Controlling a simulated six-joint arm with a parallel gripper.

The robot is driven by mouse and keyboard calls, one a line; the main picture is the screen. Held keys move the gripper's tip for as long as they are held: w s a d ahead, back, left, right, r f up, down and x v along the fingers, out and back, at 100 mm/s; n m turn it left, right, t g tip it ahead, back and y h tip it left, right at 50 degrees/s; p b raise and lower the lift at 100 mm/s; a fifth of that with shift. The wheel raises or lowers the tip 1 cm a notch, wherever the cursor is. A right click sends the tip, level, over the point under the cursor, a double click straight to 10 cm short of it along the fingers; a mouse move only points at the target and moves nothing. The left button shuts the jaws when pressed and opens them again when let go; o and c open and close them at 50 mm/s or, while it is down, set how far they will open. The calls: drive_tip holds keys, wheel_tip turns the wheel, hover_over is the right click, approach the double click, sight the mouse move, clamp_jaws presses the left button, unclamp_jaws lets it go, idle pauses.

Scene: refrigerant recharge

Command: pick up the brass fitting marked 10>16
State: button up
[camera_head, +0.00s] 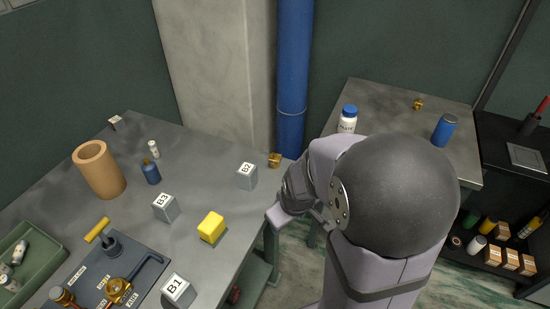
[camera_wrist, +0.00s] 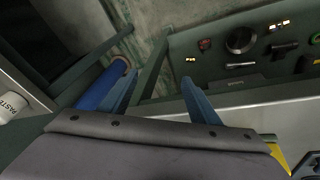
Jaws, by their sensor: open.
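One small brass fitting (camera_head: 274,160) lies at the far right corner of the left workbench. A second small brass fitting (camera_head: 418,104) lies toward the back of the right table. The marks on both are too small to read, so I cannot tell which is 10>16. My gripper (camera_wrist: 160,85) is open and empty, with its two blue fingers apart in the wrist view. In the head view my arm stands between the two tables and hides much of the gripper. No brass fitting can be made out between the fingers.
The left bench (camera_head: 205,160) carries blocks B1 (camera_head: 178,290), B2 (camera_head: 247,175) and B3 (camera_head: 165,206), and a yellow block (camera_head: 211,228). A blue pipe (camera_head: 293,70) rises behind. A white bottle (camera_head: 348,118) and blue can (camera_head: 445,130) stand on the right table (camera_head: 385,105).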

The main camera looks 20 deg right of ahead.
drive_tip(key=w+d+r+m+t+h+p, duration=0.25)
drive_tip(key=w+d+r+t, duration=0.2)
drive_tip(key=w+d, duration=0.45)
wheel_tip(320, 180, up, 7)
drive_tip(key=m+t+b, duration=0.3)
drive_tip(key=t+b, duration=0.2)
drive_tip(key=t, duration=0.3)
hover_over(276, 157)
drive_tip(key=s+d, duration=0.1)
drive_tip(key=s, duration=0.2)
drive_tip(key=f+b, duration=0.1)
drive_tip(key=f, duration=0.1)
drive_tip(key=f+n+t+y+b, duration=0.1)
drive_tip(key=b, duration=0.1)
drive_tip(key=f+n+y+b, duration=0.1)
drive_tip(key=f+b, duration=0.1)
drive_tip(key=shift+w+a+f+t, duration=0.2)
drive_tip(key=shift+a+f+t, duration=0.05)
drive_tip(key=shift+a+f, duration=0.1)
drive_tip(key=shift+s+a+f+y+b, duration=0.15)
drive_tip(key=shift+f+y+b, duration=0.3)
drive_tip(key=shift+y, duration=0.2)
drive_tip(key=shift+r, duration=0.1)
